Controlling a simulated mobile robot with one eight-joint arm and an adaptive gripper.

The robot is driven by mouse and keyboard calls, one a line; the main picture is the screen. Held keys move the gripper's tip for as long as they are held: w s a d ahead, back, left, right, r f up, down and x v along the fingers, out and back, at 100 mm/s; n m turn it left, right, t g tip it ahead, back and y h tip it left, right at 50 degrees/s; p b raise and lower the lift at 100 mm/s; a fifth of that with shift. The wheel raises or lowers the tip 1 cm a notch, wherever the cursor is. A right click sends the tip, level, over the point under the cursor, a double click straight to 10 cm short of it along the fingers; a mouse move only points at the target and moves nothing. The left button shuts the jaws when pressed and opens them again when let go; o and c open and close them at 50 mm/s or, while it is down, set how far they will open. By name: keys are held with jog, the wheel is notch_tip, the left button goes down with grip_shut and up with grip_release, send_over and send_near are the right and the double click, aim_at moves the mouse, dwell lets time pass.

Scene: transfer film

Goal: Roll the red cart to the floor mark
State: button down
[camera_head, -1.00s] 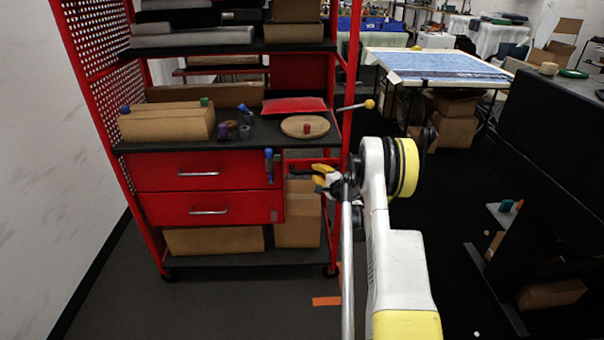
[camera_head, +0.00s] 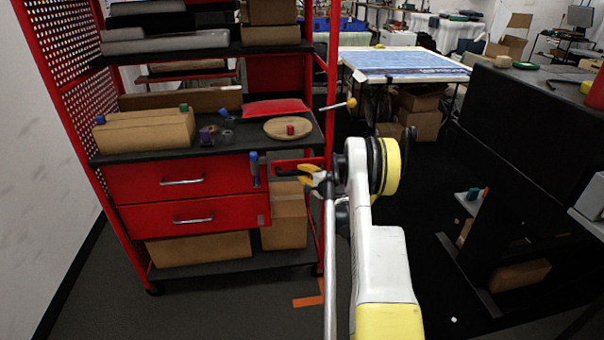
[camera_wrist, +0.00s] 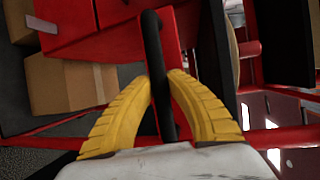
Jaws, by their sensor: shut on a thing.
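The red cart (camera_head: 328,100) stands at left centre in the head view, with shelves, two red drawers and a perforated side panel. My gripper (camera_head: 309,174) is at its right front, beside the drawers. In the wrist view my yellow fingers (camera_wrist: 168,110) are shut on a black handle bar (camera_wrist: 152,45) in front of the cart's red parts. An orange floor mark (camera_head: 308,301) shows as a corner shape on the grey floor by the cart's right front wheel (camera_head: 315,270). My arm covers the floor to the right of it.
A white wall (camera_head: 25,150) runs close along the cart's left. A black bench (camera_head: 530,130) stands on the right, with boxes beneath it. Loose items, a wooden disc (camera_head: 275,128) and a box (camera_head: 145,132) rest on the cart's middle shelf. Grey floor in front is clear.

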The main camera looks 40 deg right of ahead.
jog(key=c, duration=1.3)
grip_release()
jog(key=shift+s, duration=0.15)
jog(key=v, duration=1.1)
jog(key=shift+s+r, duration=0.2)
jog(key=shift+s, duration=0.15)
jog(key=shift+a, duration=0.15)
